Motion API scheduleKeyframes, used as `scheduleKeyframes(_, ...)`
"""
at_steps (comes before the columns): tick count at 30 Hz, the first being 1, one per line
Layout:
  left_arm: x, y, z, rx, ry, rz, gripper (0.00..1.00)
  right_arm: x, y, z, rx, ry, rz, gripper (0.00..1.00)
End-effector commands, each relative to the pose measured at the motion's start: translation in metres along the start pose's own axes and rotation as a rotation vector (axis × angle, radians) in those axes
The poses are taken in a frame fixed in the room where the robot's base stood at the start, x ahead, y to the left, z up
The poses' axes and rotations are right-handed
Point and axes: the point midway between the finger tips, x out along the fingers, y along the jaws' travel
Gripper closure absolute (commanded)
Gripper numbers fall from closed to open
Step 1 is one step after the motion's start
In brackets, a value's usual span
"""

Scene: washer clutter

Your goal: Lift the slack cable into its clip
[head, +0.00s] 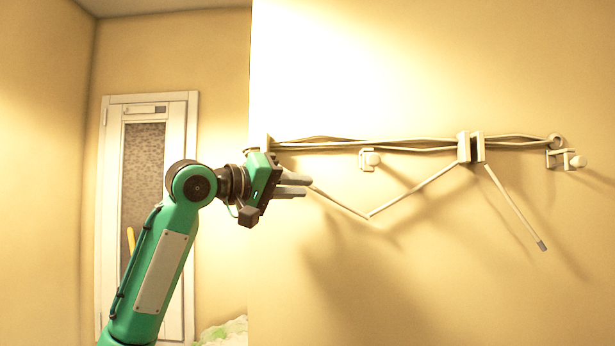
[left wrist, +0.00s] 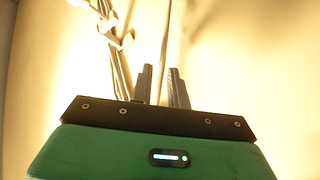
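The slack cable (head: 412,191) is pale and sags in a V below the bundled cables on the wall. Its right part passes up to a grey block bracket (head: 464,148), and a tail with a grey tip (head: 542,245) hangs beyond. A small hook-shaped clip (head: 370,160) sits above the sag, without the slack cable in it. My left gripper (head: 293,185) is at the cable's left part, its two fingers apart. In the left wrist view, a thin cable (left wrist: 167,45) runs up between the fingertips (left wrist: 160,75); whether it touches them I cannot tell. My right gripper is out of view.
Bundled cables (head: 330,142) run along the wall above the sag. A second hook-shaped clip (head: 568,160) is at the far right. A white door (head: 145,200) stands behind my left arm. The wall below the cables is clear.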

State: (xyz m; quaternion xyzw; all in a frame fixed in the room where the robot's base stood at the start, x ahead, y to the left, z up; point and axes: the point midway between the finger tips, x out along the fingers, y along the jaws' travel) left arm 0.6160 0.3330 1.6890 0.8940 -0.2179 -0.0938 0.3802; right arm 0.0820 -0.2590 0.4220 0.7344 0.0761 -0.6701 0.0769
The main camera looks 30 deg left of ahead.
Motion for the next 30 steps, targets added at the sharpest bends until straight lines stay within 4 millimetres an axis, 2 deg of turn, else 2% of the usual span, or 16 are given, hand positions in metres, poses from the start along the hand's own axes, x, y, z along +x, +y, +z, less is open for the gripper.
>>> scheduleKeyframes(3,0.016,0.002,-0.002,0.0,0.0,0.0,0.83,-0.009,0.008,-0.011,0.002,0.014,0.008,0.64)
scheduleKeyframes(8,0.026,0.001,0.0,0.001,0.0,0.0,0.83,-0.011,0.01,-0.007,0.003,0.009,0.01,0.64)
scheduleKeyframes(16,0.027,0.0,0.0,0.001,0.001,0.0,0.83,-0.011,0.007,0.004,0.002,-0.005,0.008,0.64)
scheduleKeyframes(17,0.027,0.0,0.0,0.001,0.001,0.0,0.85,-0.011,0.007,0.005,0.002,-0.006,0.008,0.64)
scheduleKeyframes(19,0.027,0.0,0.0,0.001,0.001,0.0,0.99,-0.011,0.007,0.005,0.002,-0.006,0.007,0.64)
scheduleKeyframes(20,0.027,0.0,0.0,0.001,0.001,0.0,1.0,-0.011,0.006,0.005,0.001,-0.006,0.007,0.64)
scheduleKeyframes(30,0.028,0.001,0.0,-0.008,0.009,0.009,1.0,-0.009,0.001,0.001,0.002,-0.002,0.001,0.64)
